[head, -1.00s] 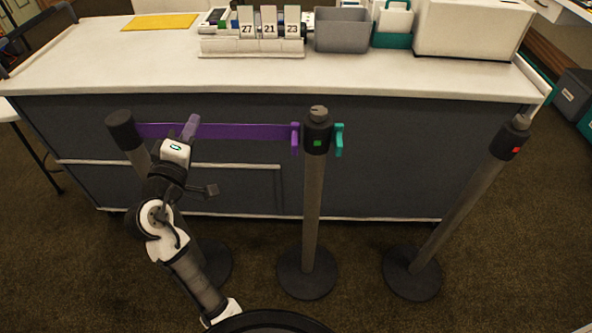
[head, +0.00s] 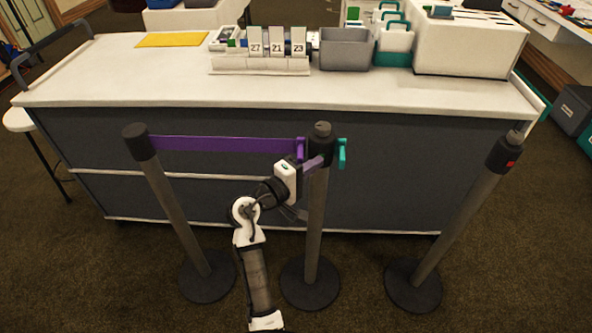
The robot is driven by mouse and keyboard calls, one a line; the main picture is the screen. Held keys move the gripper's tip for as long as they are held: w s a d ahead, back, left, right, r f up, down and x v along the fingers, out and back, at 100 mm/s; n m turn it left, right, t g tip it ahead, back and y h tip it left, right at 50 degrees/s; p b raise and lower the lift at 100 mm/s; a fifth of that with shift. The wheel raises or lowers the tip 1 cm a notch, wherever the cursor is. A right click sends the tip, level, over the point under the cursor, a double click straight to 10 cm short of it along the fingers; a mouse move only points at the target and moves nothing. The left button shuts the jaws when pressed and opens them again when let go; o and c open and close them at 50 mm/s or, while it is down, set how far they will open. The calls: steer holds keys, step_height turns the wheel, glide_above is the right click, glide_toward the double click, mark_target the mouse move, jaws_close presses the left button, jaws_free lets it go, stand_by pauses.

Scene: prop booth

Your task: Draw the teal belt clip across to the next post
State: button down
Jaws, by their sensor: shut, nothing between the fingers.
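The teal belt clip (head: 342,153) sits on the right side of the middle post's dark head (head: 322,130). No teal belt shows stretched out from it. The right post (head: 458,220) leans in the picture and has a red mark (head: 510,163) on its head; nothing is attached to it. My gripper (head: 316,162) is shut and empty. Its fingers are in front of the middle post, just below its head and left of the teal clip, apart from the clip. They hide part of the post and its head's front; I cannot tell whether they touch it.
A purple belt (head: 225,144) runs from the left post (head: 175,220) to a purple clip (head: 300,149) on the middle post. Behind stands a counter (head: 150,85) with a number display (head: 262,64) and a grey bin (head: 345,50). The space between middle and right posts is clear.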

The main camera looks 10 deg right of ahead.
mark_target(341, 155)
steer(key=shift+s+d+p, duration=0.15)
steer(key=shift+s+d, duration=0.15)
steer(key=shift+d, duration=0.45)
steer(key=shift+s+d+p, duration=0.15)
steer(key=shift+s+d, duration=0.1)
steer(key=shift+d, duration=0.45)
